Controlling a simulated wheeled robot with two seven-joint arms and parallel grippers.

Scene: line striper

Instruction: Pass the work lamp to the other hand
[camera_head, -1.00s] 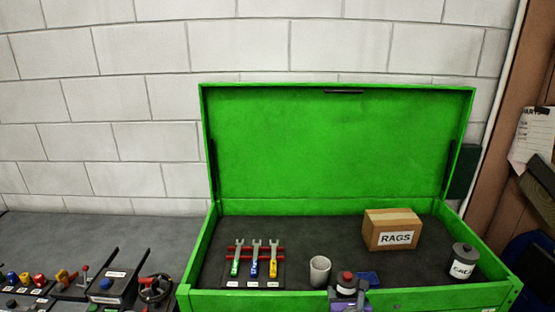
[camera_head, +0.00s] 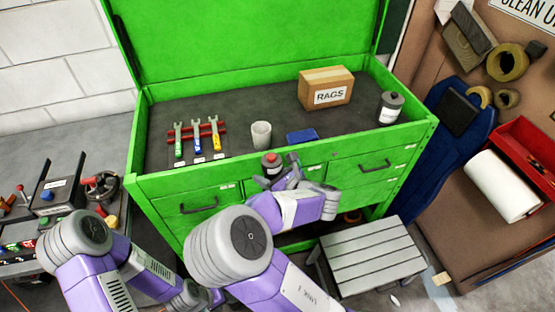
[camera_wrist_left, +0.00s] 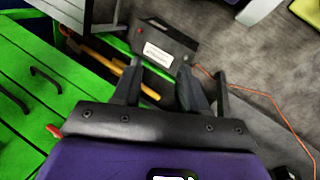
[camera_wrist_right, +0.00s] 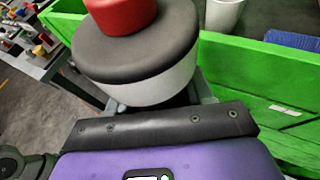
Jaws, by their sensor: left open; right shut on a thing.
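The work lamp (camera_head: 271,164) has a red top, a dark collar and a pale body. It is upright in front of the green chest's front edge and fills the upper part of the right wrist view (camera_wrist_right: 140,50). My right gripper (camera_head: 279,181) is shut on it; the lamp hides most of the fingers in the wrist view. My left gripper is low at the left in the head view, its fingers not clear there.
The open green chest (camera_head: 165,185) holds wrenches on a rack (camera_head: 197,140), a grey cup (camera_head: 261,134), a blue item (camera_head: 301,136), a RAGS box (camera_head: 326,88) and a dark-lidded can (camera_head: 390,107). A slatted step stool (camera_head: 370,258) stands in front at right. A side bench (camera_head: 60,145) is at left.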

